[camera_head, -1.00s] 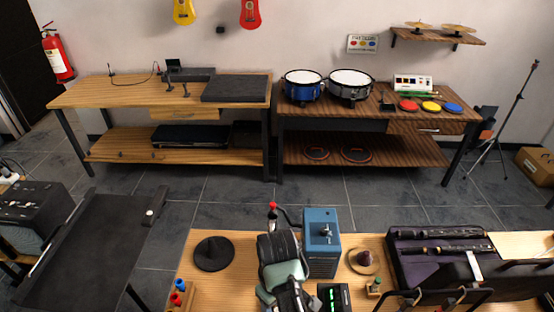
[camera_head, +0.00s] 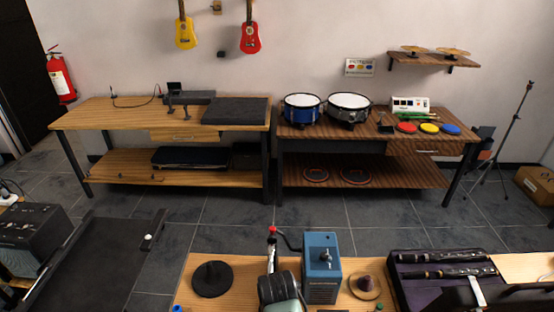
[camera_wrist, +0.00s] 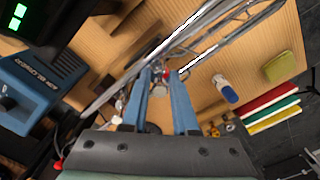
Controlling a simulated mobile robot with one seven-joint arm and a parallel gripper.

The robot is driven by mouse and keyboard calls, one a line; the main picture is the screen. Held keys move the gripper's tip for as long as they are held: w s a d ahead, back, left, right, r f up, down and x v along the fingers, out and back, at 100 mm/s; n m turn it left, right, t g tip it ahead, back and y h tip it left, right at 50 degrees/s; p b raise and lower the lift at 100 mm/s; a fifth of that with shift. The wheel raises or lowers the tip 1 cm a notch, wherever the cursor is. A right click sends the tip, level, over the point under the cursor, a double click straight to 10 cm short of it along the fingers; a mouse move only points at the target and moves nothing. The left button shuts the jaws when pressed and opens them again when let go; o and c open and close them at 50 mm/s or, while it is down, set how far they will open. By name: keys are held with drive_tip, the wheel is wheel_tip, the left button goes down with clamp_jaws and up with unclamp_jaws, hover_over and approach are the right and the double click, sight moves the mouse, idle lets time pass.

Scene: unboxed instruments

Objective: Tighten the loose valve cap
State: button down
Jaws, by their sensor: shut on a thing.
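In the wrist view, my gripper (camera_wrist: 159,74) has its two blue fingers closed in on a small metallic piece, apparently the valve cap (camera_wrist: 160,88), between the fingertips. Its threads and how it sits on the valve cannot be made out. Silver tubes of a brass-like instrument (camera_wrist: 212,34) run diagonally past the fingertips above the wooden bench. A small red spot shows beside the tips. In the head view only my dark arm shows at the bottom middle; the fingers and the cap are hidden.
An open purple case (camera_head: 410,290) lies right. A blue-white bottle (camera_wrist: 225,88) and yellow-green block (camera_wrist: 280,67) lie on the bench.

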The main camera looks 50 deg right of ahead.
idle(0.4)
drive_tip(key=m+p, duration=0.2)
drive_tip(key=m, duration=0.2)
drive_tip(key=shift+r+m, duration=0.1)
drive_tip(key=shift+m, duration=0.2)
drive_tip(key=m+p, duration=0.1)
drive_tip(key=m, duration=0.3)
drive_tip(key=shift+m, duration=0.3)
drive_tip(key=m+p, duration=0.1)
drive_tip(key=m, duration=0.3)
drive_tip(key=shift+w, duration=0.1)
drive_tip(key=shift+m+p, duration=0.4)
drive_tip(key=shift+m, duration=1.9)
drive_tip(key=c, duration=0.7)
unclamp_jaws()
